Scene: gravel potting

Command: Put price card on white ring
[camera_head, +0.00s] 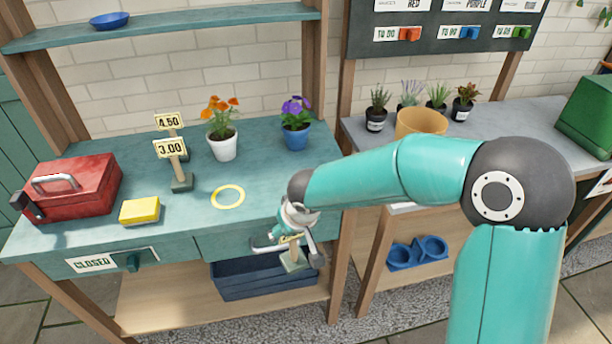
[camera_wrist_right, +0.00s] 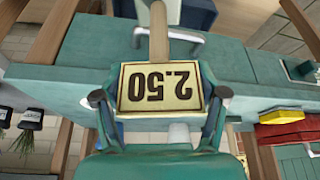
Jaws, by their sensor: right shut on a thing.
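A price card reading 2.50 (camera_wrist_right: 160,87) is between the fingers of my right gripper (camera_wrist_right: 160,96), upside down in the right wrist view, with its wooden post. In the head view my right gripper (camera_head: 289,240) is shut on it at the bench's front edge; its block-shaped base (camera_head: 294,262) hangs below the fingers. The only ring I see is a yellow one (camera_head: 228,197), flat and empty on the green bench (camera_head: 120,160), left of and behind the gripper. No white ring shows. My left gripper is not in view.
Cards reading 3.00 (camera_head: 171,150) and 4.50 (camera_head: 169,122) stand behind the ring. An orange-flowered pot (camera_head: 223,145) and a blue pot (camera_head: 296,136) stand further back. A yellow sponge (camera_head: 140,210) and red toolbox (camera_head: 80,187) are at left. A blue crate (camera_head: 262,280) is below.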

